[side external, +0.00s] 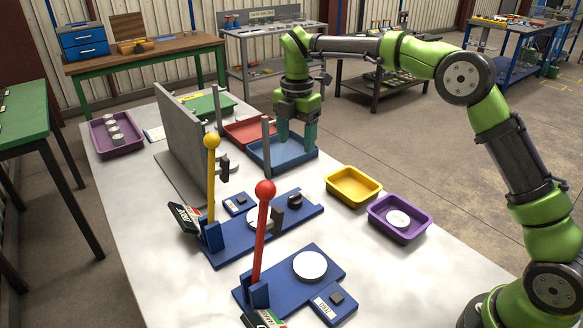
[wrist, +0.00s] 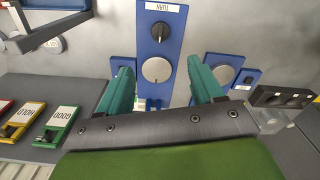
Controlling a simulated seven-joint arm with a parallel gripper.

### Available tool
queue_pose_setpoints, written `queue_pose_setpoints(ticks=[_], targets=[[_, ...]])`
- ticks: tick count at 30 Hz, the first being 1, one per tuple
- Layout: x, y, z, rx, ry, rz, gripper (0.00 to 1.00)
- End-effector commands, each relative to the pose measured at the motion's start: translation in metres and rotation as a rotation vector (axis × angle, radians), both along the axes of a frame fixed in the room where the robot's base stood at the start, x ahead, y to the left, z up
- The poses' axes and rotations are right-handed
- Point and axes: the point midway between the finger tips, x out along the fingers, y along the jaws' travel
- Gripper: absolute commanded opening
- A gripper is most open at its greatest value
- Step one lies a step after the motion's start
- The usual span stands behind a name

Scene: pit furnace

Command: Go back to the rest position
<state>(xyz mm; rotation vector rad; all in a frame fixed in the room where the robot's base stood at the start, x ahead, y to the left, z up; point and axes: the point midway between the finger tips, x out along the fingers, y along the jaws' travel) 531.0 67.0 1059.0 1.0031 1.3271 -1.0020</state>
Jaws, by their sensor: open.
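My gripper (side external: 297,135) hangs pointing down over the blue tray (side external: 270,160) at the far middle of the white table. Its two teal fingers are apart, with nothing seen between them. In the wrist view, the open fingers (wrist: 164,82) frame a blue panel with a round silver disc (wrist: 157,70) and a dark knob (wrist: 160,32) under a TURN label. I cannot tell from these views whether the fingertips touch the tray.
A grey upright panel (side external: 190,140) and posts stand left of my gripper. Yellow (side external: 210,180) and red (side external: 262,235) levers rise from blue bases in front. Yellow (side external: 353,186) and purple (side external: 400,219) trays lie to the right, and a red tray (side external: 245,131) lies behind-left.

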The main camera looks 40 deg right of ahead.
Motion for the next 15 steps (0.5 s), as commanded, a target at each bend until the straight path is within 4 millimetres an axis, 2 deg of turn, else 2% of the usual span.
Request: queue_pose_setpoints(ticks=[5,8,11,15], targets=[[0.004,0.0,-0.001,0.001,-0.019,-0.112,0.67],[-0.002,0.004,-0.018,0.012,-0.005,-0.286,0.67],[-0.02,0.007,-0.017,0.028,-0.018,-0.525,0.67],[-0.06,0.005,0.002,0.077,-0.063,-0.897,0.67]])
